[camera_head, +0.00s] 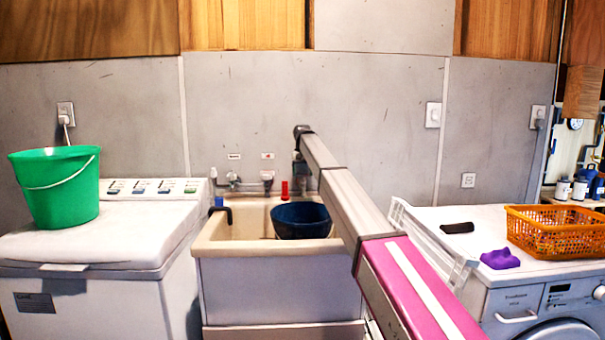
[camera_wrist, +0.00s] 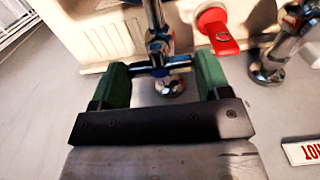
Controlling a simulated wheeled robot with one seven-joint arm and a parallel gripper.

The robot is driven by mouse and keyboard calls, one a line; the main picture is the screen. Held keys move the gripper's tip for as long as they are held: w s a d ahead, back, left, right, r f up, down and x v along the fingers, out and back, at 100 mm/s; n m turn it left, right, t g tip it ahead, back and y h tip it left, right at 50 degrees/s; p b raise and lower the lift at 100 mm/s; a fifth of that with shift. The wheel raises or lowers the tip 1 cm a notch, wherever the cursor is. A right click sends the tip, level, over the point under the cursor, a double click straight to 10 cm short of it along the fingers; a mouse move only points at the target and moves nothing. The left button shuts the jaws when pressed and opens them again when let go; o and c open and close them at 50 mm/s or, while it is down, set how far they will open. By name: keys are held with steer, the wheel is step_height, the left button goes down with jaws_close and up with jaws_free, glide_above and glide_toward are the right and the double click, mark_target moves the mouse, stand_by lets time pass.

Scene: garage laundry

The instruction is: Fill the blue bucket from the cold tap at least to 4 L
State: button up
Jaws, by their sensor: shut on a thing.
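The blue bucket (camera_head: 301,222) sits in the cream sink (camera_head: 222,246), toward its right side, below my gripper. Its inside and any water are not clear, and I see no stream. My gripper (camera_wrist: 162,68) has its green fingers on both sides of a chrome tap's cross handle (camera_wrist: 156,46) and is shut on it. In the head view my gripper (camera_head: 300,160) is at the wall above the sink, and the arm hides part of this tap. Its label is not visible. Another chrome tap (camera_wrist: 275,65) is near a HOT label (camera_wrist: 303,151).
A green bucket (camera_head: 56,186) stands on the left washer (camera_head: 120,240). On the right machine are an orange basket (camera_head: 555,230), a purple cloth-like thing (camera_head: 500,259) and a dark bar (camera_head: 457,228). A white rack (camera_head: 428,240) stands right of the sink, close to my arm.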

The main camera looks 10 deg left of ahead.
steer(key=o, duration=0.9)
step_height(320, 180, up, 11)
steer(key=shift+f, duration=0.1)
